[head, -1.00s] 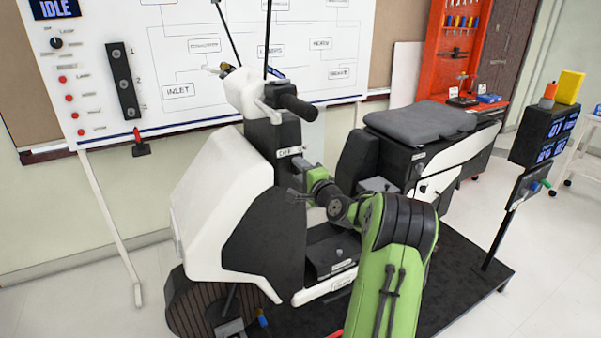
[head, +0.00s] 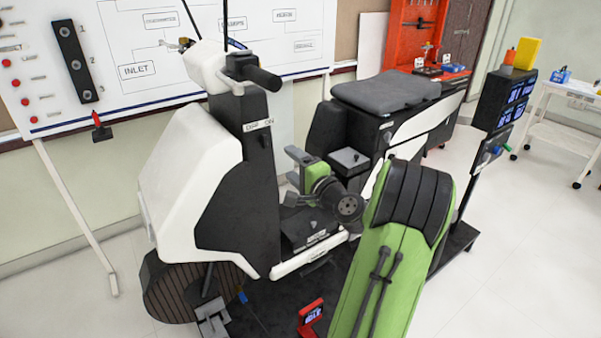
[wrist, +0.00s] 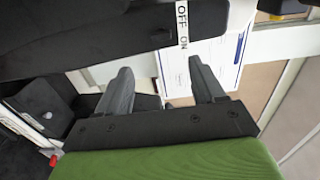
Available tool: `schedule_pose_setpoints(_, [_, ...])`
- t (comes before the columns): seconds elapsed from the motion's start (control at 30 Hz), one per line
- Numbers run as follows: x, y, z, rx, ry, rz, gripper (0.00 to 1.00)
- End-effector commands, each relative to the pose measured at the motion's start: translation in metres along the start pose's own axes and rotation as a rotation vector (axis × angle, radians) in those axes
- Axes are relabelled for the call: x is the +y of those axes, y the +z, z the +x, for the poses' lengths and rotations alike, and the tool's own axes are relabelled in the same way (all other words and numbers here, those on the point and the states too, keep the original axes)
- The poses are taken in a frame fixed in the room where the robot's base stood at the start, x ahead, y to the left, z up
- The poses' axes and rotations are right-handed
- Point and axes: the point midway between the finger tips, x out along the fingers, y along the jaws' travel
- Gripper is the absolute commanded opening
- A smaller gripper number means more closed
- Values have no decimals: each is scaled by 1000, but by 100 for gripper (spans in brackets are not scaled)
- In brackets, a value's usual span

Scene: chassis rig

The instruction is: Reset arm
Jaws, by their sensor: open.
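My gripper (wrist: 158,92) shows in the wrist view with its two grey fingers spread apart and nothing between them. Beyond the fingertips is the dark column of the scooter with an OFF/ON label (wrist: 183,25).
A whiteboard (head: 150,75) with a diagram stands behind the scooter. A post with dark display screens (head: 512,100) stands right of the seat. A red tool board (head: 425,35) and a white cart (head: 565,125) are farther back. A small red-framed display (head: 311,318) sits low in front.

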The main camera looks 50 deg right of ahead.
Motion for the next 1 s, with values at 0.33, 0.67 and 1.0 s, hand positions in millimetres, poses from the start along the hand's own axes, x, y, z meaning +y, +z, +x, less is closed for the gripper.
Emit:
schedule_pose_setpoints(0.33, [0, 0, -33, -1, -1, -1, 68])
schedule_pose_setpoints(0.67, [0, 0, -32, -1, -1, -1, 68])
schedule_pose_setpoints(1.0, [2, 80, -13, -196, 117, -189, 68])
